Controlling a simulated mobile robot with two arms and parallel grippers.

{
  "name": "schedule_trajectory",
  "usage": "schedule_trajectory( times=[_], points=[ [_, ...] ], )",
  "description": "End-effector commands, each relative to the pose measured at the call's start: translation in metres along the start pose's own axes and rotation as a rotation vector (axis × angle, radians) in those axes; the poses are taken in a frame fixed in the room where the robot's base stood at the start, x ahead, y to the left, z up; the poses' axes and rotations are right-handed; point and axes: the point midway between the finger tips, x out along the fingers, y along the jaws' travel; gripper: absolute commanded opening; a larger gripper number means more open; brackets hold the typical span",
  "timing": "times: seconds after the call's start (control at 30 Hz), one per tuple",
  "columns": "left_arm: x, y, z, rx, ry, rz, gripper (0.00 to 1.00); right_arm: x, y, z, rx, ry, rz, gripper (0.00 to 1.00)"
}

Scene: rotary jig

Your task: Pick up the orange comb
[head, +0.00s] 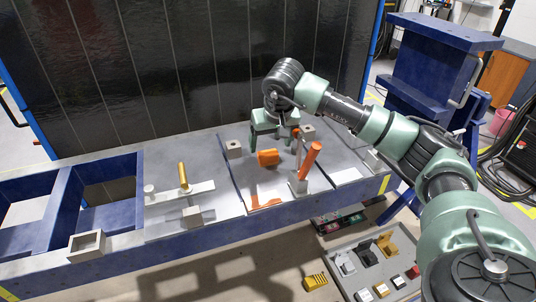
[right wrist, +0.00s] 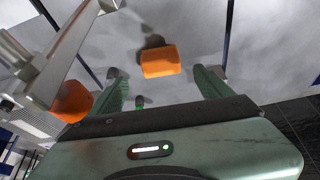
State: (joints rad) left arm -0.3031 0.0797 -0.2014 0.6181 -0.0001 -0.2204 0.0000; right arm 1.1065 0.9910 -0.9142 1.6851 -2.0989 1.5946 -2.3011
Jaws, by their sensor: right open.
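An orange block-like piece (head: 267,157), which I take to be the comb, is at the grey plate of the jig; its teeth cannot be made out. My right gripper (head: 274,143) is at the piece's far side, pointing down, with its green fingers apart. In the right wrist view the orange piece (right wrist: 160,62) shows beyond and between the two spread fingertips (right wrist: 163,80), with nothing gripped. Whether the fingers are level with the piece cannot be told. My left gripper is not in view.
A clamp with an orange handle (head: 311,160) stands close right of the piece; its orange end (right wrist: 72,100) is beside the left finger in the right wrist view. A flat orange part (head: 265,204) lies nearer the front edge. A yellow toothed part (head: 315,282) lies below, beside a grey tray.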

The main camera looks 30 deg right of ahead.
Motion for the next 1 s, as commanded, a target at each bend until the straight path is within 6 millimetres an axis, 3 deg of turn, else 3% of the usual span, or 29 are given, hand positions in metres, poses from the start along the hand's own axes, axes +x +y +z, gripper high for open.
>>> schedule_trajectory(
  times=[0.23, 0.5, 0.77, 0.87, 1.0],
  points=[
    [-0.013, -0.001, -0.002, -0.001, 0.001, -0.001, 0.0, 0.018, -0.001, 0.0, 0.0, -0.004, 0.0, 0.8],
    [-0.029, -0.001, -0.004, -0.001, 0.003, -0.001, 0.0, 0.056, -0.002, 0.001, 0.001, -0.002, -0.001, 0.8],
    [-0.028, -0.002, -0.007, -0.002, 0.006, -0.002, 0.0, 0.061, -0.002, 0.002, 0.0, 0.0, -0.002, 0.8],
    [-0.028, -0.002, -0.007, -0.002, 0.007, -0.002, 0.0, 0.061, -0.002, 0.002, 0.001, 0.0, -0.002, 0.58],
    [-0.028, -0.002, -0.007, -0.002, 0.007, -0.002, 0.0, 0.061, -0.002, 0.002, 0.001, 0.0, -0.002, 0.19]
  ],
)
